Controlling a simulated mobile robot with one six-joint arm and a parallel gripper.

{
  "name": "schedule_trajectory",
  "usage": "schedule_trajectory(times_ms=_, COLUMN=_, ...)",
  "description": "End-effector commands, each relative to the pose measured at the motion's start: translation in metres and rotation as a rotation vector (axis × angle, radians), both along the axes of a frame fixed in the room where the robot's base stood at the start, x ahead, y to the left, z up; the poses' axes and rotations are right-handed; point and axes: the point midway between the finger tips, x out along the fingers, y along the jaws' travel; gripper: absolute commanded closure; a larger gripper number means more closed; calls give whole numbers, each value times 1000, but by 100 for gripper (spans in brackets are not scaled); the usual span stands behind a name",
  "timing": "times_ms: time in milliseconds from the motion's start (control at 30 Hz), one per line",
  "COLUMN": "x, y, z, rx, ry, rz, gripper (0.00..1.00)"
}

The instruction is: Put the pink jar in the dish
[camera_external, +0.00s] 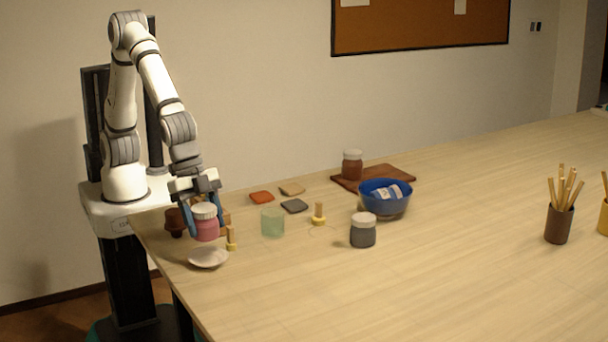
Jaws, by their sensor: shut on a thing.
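The pink jar (206,228) has a white lid and is upright between the fingers of my gripper (204,226), near the table's left end. My gripper points down and is shut on it. The dish (208,257) is a small, shallow, pale dish on the table near the left edge. The jar is just behind the dish in the picture and looks slightly above the table. I cannot tell the exact gap between jar and dish.
Close by are a dark brown object (175,222), a wooden-handled tool (231,239), a green glass (272,223) and a grey jar (363,231). A blue bowl (385,205) and a red-brown jar (352,165) stand farther right. The front middle of the table (400,290) is clear.

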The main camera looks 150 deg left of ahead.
Motion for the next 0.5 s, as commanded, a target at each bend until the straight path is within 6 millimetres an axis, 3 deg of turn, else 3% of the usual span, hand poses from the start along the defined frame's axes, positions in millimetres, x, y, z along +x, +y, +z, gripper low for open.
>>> schedule_trajectory(times_ms=400, x=1, y=0, z=-48, rx=0, ry=-1, rz=0, gripper=73)
schedule_trajectory(times_ms=500, x=1, y=0, z=-52, rx=0, ry=-2, rz=1, gripper=73)
